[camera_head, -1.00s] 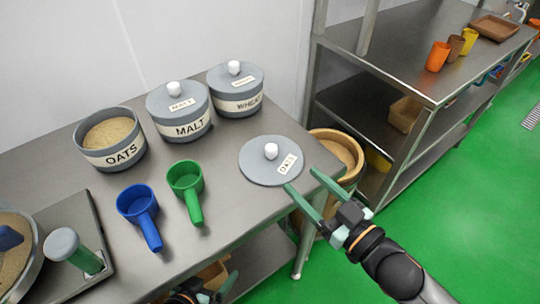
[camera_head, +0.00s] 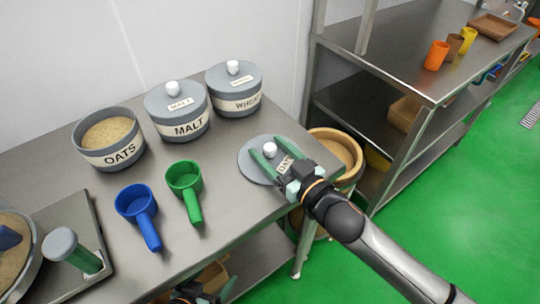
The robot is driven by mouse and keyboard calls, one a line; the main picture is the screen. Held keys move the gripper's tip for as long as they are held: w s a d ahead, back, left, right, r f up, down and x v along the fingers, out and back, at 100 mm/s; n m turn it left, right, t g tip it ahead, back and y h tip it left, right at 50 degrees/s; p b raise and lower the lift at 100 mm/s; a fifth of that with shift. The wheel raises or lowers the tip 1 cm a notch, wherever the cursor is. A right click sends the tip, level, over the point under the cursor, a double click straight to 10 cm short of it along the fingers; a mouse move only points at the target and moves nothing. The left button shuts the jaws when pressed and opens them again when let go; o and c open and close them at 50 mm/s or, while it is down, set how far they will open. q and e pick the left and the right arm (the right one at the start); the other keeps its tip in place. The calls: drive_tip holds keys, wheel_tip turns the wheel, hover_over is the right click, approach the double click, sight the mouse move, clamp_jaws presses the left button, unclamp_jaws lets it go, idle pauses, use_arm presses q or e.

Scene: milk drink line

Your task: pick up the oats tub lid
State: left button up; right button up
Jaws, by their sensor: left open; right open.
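The oats tub lid (camera_head: 252,166) is a grey disc with a white knob (camera_head: 270,149) and an OATS label. It lies flat near the right end of the steel table. My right gripper (camera_head: 264,151) is open above the lid, its green fingers on either side of the knob. I cannot tell whether they touch it. The oats tub (camera_head: 112,155) stands uncovered at the left, full of oats. My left gripper (camera_head: 205,297) is low at the bottom edge, below the table's front edge, open and partly cut off.
Lidded malt (camera_head: 178,112) and wheat (camera_head: 236,90) tubs stand at the back. A blue scoop (camera_head: 138,207) and a green scoop (camera_head: 185,183) lie left of the lid. A scale (camera_head: 88,220) is at the left. A wooden barrel (camera_head: 343,146) stands beyond the table's right end.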

drive_tip(key=shift+w+a, duration=0.2)
clamp_jaws()
idle(0.5)
